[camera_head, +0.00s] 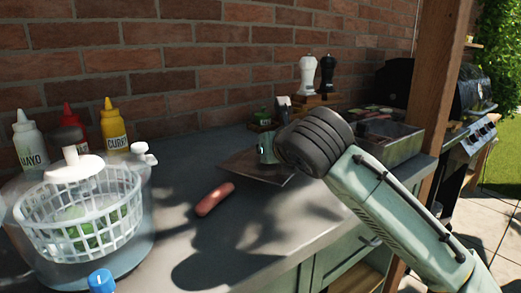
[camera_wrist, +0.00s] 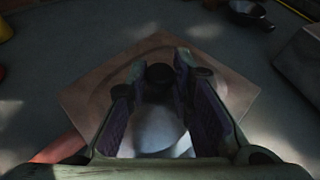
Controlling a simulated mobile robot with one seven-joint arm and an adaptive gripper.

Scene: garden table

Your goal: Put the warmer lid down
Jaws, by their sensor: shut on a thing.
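My gripper (camera_wrist: 160,95) points down, its fingers closed on a pale, rounded thing that looks like the warmer lid (camera_wrist: 158,128). A dark round knob (camera_wrist: 160,74) shows between the fingertips. Below is a brownish square plate or board (camera_wrist: 85,98) with a faint round outline; I cannot tell whether the lid touches it. In the head view my gripper (camera_head: 267,148) is over the same board (camera_head: 240,166), mostly hidden by my wrist, and the lid is not clearly visible there.
A sausage (camera_head: 215,198) lies on the grey counter (camera_head: 175,245) left of the board. Left stand a salad spinner basket (camera_head: 85,215) and sauce bottles (camera_head: 115,125). Behind are pepper mills (camera_head: 307,75); a metal bin (camera_head: 395,138) is right. The front counter is mostly clear.

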